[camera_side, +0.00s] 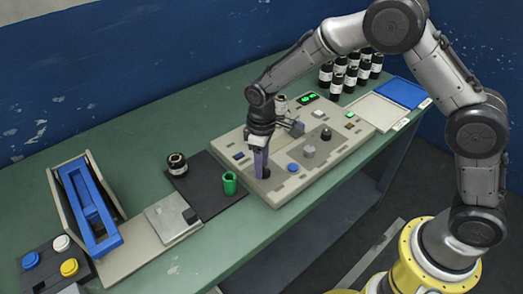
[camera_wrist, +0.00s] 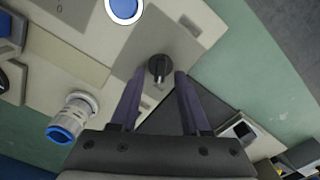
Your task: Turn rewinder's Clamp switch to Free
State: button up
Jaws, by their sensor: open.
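My gripper (camera_side: 262,174) points down over the front-left part of the beige control panel (camera_side: 240,178). In the wrist view my gripper (camera_wrist: 159,73) is open, with one dark purple finger on each side of a small black rotary switch (camera_wrist: 159,67). The switch lies between the fingertips, with a visible gap on both sides. A small light mark shows on its edge nearest the palm. No label is readable, so I cannot tell its name or setting. In the side view the fingers mostly hide this switch.
A blue button (camera_side: 293,168), a grey knob (camera_side: 308,151) and a black knob (camera_side: 326,134) stand to the right on the panel. Several dark jars (camera_side: 350,70) stand at the back.

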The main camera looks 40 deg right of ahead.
notch_tip(320, 180, up, 14)
jog(key=shift+f, duration=0.2)
dwell(0.4)
jog(key=s+d+r+m+t, duration=0.1)
jog(key=s+d+r+t, duration=0.1)
jog(key=s+d+r, duration=0.4)
jog(key=s+d+r+m+t, duration=0.1)
jog(key=s+d+r+t, duration=0.15)
jog(key=s+r, duration=0.4)
jog(key=s+d+f+m, duration=0.2)
jog(key=s, duration=0.5)
jog(key=s+d+f+m+t, duration=0.1)
jog(key=s+f+m, duration=0.1)
jog(key=s, duration=0.6)
jog(key=shift+d+f, duration=0.4)
jog(key=shift+f, duration=0.05)
